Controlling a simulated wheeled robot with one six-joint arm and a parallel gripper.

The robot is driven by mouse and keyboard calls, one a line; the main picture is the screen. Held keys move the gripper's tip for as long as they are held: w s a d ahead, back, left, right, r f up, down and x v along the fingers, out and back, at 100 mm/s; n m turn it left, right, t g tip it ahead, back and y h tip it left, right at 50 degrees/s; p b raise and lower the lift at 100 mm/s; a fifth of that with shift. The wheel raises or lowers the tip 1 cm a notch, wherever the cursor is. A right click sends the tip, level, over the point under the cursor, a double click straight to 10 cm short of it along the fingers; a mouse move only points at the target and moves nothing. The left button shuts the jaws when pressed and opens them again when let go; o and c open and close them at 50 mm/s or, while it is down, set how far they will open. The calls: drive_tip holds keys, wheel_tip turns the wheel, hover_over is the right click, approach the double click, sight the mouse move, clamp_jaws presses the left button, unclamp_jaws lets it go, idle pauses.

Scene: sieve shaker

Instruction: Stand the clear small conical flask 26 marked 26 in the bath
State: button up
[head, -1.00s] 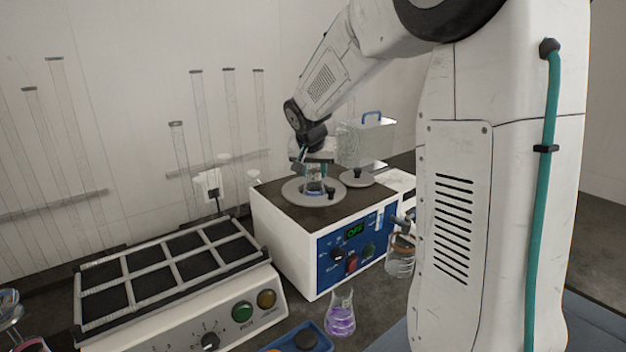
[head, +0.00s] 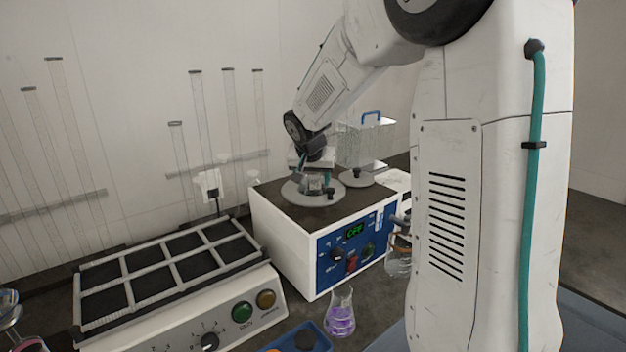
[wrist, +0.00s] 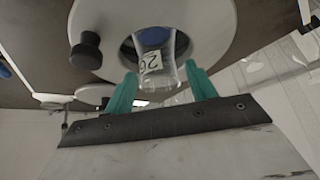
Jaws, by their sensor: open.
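The clear small conical flask marked 26 (wrist: 153,45) stands in the round opening of the bath lid (wrist: 215,30), its label showing "26" in the wrist view. How deep it sits, and whether it touches the bottom, I cannot tell. In the head view the flask (head: 312,186) is mostly hidden by my gripper (head: 318,178). My gripper is open, with its teal fingers on either side of the flask in the wrist view (wrist: 160,76). The bath (head: 290,235) is a white box with a blue control panel and a display reading OFF.
A second grey lid (head: 357,178) with a knob lies on the bath top to the right. A flask of purple liquid (head: 340,316) stands in front of the bath. A shaker with a gridded platform (head: 165,265) stands at left. A blue tray (head: 300,340) is at the front edge.

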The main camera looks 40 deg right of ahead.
drive_tip(key=v, duration=1.2)
drive_tip(key=s+a+f+n+g+y, duration=0.1)
drive_tip(key=s+a, duration=0.4)
drive_tip(key=s, duration=0.5)
drive_tip(key=s+a+f+n+g+y, duration=0.1)
drive_tip(key=s+a+f+n, duration=0.2)
drive_tip(key=s, duration=0.7)
drive_tip(key=s+a+f+n+g+y, duration=0.1)
drive_tip(key=s+a+f+n+y, duration=0.1)
drive_tip(key=s+a+n, duration=0.2)
drive_tip(key=s+a, duration=0.3)
drive_tip(key=s, duration=0.3)
drive_tip(key=shift+s+n, duration=0.3)
drive_tip(key=shift+s, duration=0.05)
drive_tip(key=shift+a+f, duration=0.1)
